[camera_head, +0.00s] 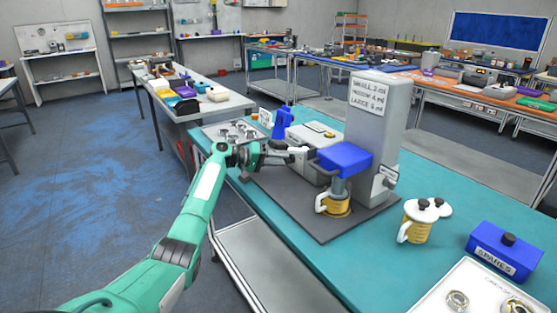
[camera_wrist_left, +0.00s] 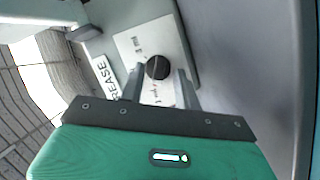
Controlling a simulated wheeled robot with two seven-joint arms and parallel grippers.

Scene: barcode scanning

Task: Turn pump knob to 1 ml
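The pump knob (camera_wrist_left: 158,67) is a small round black knob on a white dial plate (camera_wrist_left: 128,44) in the left wrist view. The plate carries small ml markings, tilted and hard to read. My left gripper (camera_wrist_left: 160,78) is open, with one finger on each side of the knob and gaps visible between. I cannot tell how deep the fingertips reach. In the head view my left gripper (camera_head: 298,152) is at the side of the grey pump station, beside its blue block (camera_head: 345,158). The knob is hidden there. My right gripper is out of view.
The tall grey column (camera_head: 375,112) bears a sign listing small, medium and large ml amounts. A yellow jug (camera_head: 335,205) stands under the blue block, another (camera_head: 416,222) to its right. A blue SPARES box (camera_head: 502,252) is at right. Teal table (camera_head: 350,262) in front is clear.

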